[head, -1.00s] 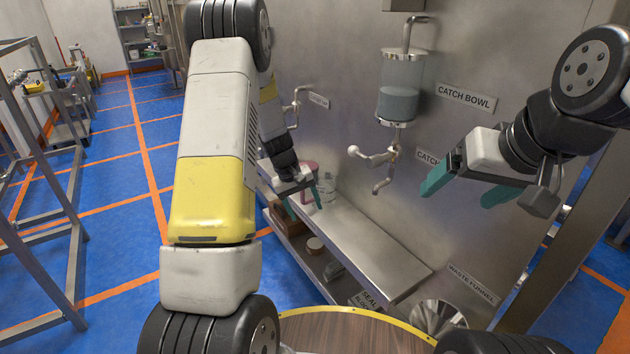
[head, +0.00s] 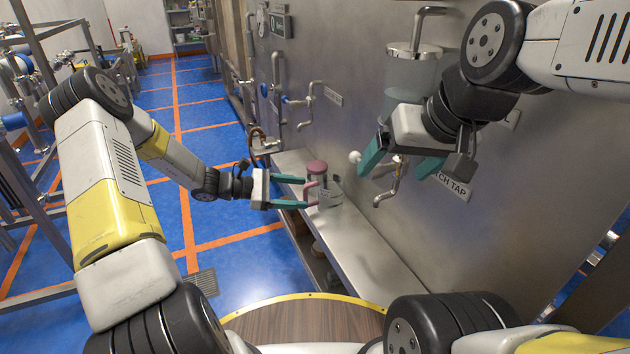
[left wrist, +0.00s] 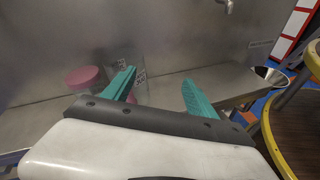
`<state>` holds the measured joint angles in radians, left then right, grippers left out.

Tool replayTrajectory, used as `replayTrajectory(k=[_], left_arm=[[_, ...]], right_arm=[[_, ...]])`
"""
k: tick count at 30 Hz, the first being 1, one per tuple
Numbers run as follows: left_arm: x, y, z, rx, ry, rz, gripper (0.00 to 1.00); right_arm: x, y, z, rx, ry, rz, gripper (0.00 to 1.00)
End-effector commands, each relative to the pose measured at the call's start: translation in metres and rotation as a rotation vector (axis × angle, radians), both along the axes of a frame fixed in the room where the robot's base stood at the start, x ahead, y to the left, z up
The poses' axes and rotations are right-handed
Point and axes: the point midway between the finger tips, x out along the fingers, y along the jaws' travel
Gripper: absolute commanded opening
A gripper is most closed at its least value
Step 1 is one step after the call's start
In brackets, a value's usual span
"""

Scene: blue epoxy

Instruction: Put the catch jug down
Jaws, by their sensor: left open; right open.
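The catch jug (head: 328,194) is a clear vessel with a small label and a pink handle. It stands upright on the steel shelf (head: 365,255) by the wall. It also shows in the left wrist view (left wrist: 139,72), partly hidden behind one finger. My left gripper (head: 307,192) is open, with its green fingers pointing at the handle side of the jug. Whether a finger touches the handle I cannot tell. My right gripper (head: 393,170) is open and empty, up in front of the tap (head: 388,185).
A jar with a pink lid (head: 317,166) stands close behind the jug and shows in the left wrist view (left wrist: 84,77). A round wooden top with a yellow rim (head: 305,322) is at the front. The shelf's near part is bare. Pipes run along the wall.

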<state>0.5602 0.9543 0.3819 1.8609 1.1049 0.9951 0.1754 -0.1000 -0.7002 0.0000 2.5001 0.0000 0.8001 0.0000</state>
Motion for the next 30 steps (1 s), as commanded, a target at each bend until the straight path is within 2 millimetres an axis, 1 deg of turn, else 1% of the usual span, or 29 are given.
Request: replayTrajectory(k=[1,11,17,24,27,30], left_arm=[[0.002,0.001,0.003,-0.024,0.01,0.015,0.66],[0.013,0.003,-0.014,-0.091,0.063,0.075,0.66],[0.024,0.007,-0.03,-0.165,0.119,0.142,0.66],[0.04,0.015,-0.054,-0.273,0.197,0.244,0.66],[0.044,0.016,-0.059,-0.3,0.215,0.268,0.66],[0.048,0.01,-0.06,-0.308,0.22,0.273,0.66]], right_arm=[[0.0,0.0,0.0,0.0,0.0,0.0,0.84],[0.0,0.0,0.0,0.0,0.0,0.0,0.84],[0.0,0.0,0.0,0.0,0.0,0.0,0.84],[0.0,0.0,0.0,0.0,0.0,0.0,0.84],[0.0,0.0,0.0,0.0,0.0,0.0,0.84],[0.0,0.0,0.0,0.0,0.0,0.0,0.84]])
